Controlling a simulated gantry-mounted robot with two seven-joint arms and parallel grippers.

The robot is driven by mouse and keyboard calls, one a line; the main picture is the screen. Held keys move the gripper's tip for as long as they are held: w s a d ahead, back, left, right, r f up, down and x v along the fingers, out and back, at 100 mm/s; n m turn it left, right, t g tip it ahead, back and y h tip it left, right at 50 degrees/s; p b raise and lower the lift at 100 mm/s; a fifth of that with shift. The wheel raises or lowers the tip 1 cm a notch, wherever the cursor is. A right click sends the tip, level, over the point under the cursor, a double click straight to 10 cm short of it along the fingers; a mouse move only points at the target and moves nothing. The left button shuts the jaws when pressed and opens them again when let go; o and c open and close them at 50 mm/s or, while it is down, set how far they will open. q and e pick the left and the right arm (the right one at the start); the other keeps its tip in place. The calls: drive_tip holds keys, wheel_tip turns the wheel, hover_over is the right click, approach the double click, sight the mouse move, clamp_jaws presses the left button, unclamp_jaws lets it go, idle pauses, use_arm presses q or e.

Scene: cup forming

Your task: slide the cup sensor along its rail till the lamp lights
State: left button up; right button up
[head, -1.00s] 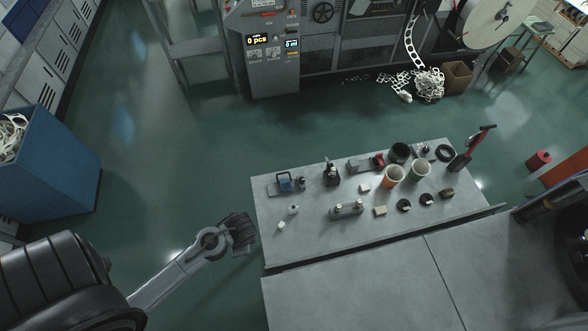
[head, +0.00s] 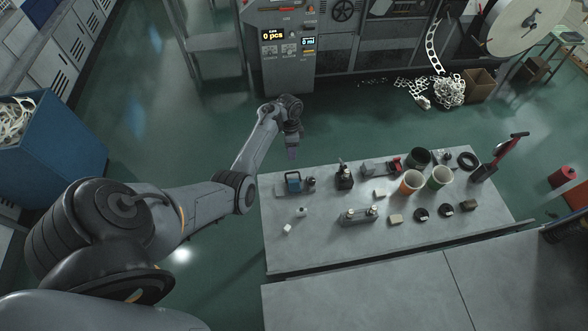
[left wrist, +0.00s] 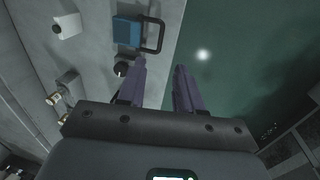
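A small blue block with a dark loop, which looks like the cup sensor (head: 293,182), sits on a grey base at the table's back left. It also shows at the top of the left wrist view (left wrist: 127,32). A small dark round part (left wrist: 122,68) is beside it; whether this is the lamp I cannot tell, and no lit lamp shows there. My left gripper (head: 291,152) hangs pointing down beyond the table's back edge, apart from the block. Its two purple fingers (left wrist: 160,68) are spread with nothing between them. My right gripper is not in view.
A machine cabinet (head: 285,60) stands behind.

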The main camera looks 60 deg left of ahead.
sight(294, 181)
use_arm(q)
drive_tip(key=f, duration=0.3)
drive_tip(key=d+f+b, duration=0.1)
drive_tip(key=f, duration=0.2)
drive_tip(key=f+b, duration=0.1)
drive_tip(key=f, duration=0.3)
drive_tip(key=shift+s+d+f, duration=0.1)
drive_tip(key=shift+s+d, duration=0.2)
clamp_jaws()
idle(1.1)
